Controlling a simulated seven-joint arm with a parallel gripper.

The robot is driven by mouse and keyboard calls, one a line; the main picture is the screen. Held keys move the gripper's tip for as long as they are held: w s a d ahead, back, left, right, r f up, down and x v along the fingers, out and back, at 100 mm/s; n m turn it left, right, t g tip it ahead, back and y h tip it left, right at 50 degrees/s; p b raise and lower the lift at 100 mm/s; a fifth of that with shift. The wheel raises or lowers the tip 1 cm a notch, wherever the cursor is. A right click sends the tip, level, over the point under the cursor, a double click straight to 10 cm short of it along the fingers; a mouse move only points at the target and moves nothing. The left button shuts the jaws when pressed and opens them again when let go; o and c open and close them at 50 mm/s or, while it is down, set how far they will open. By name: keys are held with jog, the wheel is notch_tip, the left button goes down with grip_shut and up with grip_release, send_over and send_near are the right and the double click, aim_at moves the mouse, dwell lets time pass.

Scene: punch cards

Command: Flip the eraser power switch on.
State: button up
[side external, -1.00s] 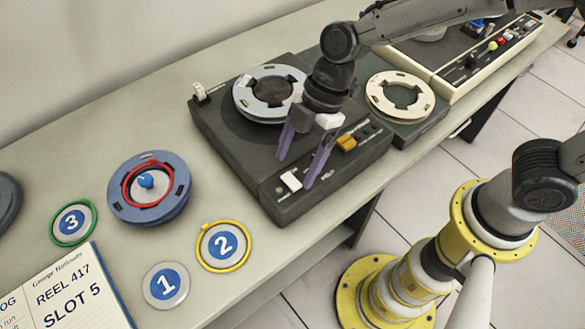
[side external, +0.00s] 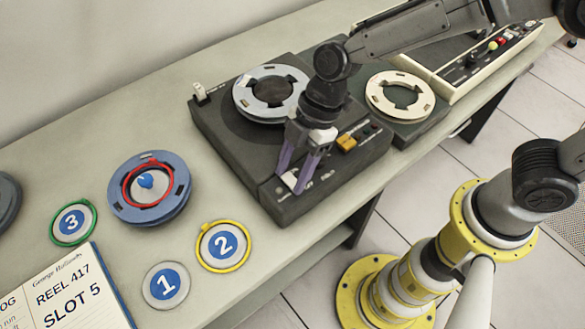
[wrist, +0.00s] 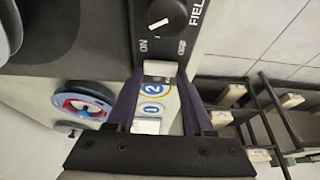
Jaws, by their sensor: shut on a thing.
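The eraser (side external: 235,150) is a dark box on the bench, with a grey reel (side external: 270,92) on top. Its white power switch (side external: 291,178) is at the near left end of the front panel. My gripper (side external: 288,182) points down there, shut with its purple fingers on either side of the switch. In the wrist view the white switch (wrist: 160,68) sits between the fingertips (wrist: 161,74). ON and OFF lettering shows beside a round knob (wrist: 167,18). Which way the switch is set cannot be told.
An orange button (side external: 346,143) is farther along the panel. A second deck with a cream reel (side external: 400,95) stands behind. On the bench at left lie a blue reel (side external: 180,207), numbered discs (side external: 222,246) and a slot card (side external: 70,290). The bench's front edge is close.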

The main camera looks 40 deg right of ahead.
grip_shut()
jog(key=shift+s+n+t, duration=0.15)
jog(key=shift+s+t, duration=0.05)
jog(key=shift+t, duration=0.45)
jog(key=shift+s+n+t, duration=0.15)
jog(key=shift+s+t, duration=0.05)
jog(key=shift+t, duration=0.45)
jog(key=o, duration=1.2)
grip_release()
jog(key=v, duration=1.3)
jog(key=shift+d+r, duration=0.3)
jog(key=shift+s, duration=0.1)
